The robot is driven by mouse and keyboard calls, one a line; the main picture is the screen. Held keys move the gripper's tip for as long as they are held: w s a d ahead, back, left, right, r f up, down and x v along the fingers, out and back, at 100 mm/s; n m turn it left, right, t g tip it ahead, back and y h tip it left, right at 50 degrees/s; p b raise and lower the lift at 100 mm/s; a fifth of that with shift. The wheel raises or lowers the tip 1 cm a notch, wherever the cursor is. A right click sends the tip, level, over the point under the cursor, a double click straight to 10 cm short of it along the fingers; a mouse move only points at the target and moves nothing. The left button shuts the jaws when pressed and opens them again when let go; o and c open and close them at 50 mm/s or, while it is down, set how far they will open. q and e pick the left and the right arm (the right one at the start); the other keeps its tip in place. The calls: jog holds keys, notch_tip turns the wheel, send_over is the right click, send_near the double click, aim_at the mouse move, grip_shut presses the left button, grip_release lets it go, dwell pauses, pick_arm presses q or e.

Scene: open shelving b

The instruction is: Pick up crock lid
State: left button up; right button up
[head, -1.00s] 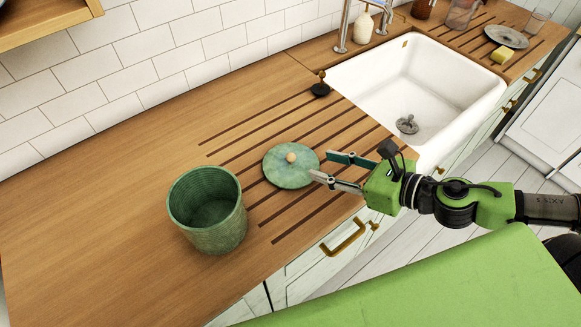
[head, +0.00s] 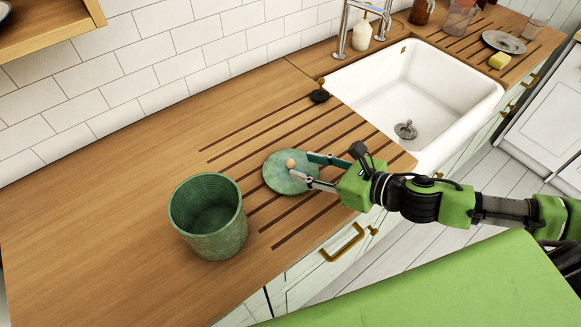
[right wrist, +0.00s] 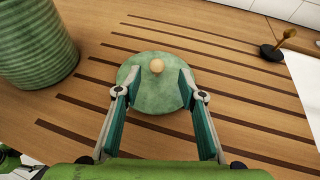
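The crock lid (head: 277,181) is a round green disc with a small pale wooden knob (head: 290,163). It lies flat on the grooved part of the wooden counter. My right gripper (head: 300,167) is open over the lid's near right side, its fingertips close to the knob. In the right wrist view the lid (right wrist: 152,99) lies between and beneath the two spread fingers, and the knob (right wrist: 156,66) stands just beyond the fingertips, midway between them. The green crock (head: 208,217) stands open and upright to the left of the lid. My left gripper is not seen.
The white sink (head: 420,90) is to the right, with a dark stopper (head: 319,96) on the counter by its corner. A soap bottle (head: 362,30) and faucet stand behind. The counter left of the crock is clear.

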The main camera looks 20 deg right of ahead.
aim_at(291, 161)
jog(key=shift+a+r+p+x, duration=0.1)
jog(key=shift+p+x, duration=0.5)
jog(key=shift+x, duration=0.55)
jog(key=shift+a+r+p+x, duration=0.15)
jog(key=shift+p+x, duration=0.45)
jog(key=shift+x, duration=0.55)
jog(key=shift+w+a+f, duration=0.2)
jog(key=shift+f, duration=0.15)
grip_shut()
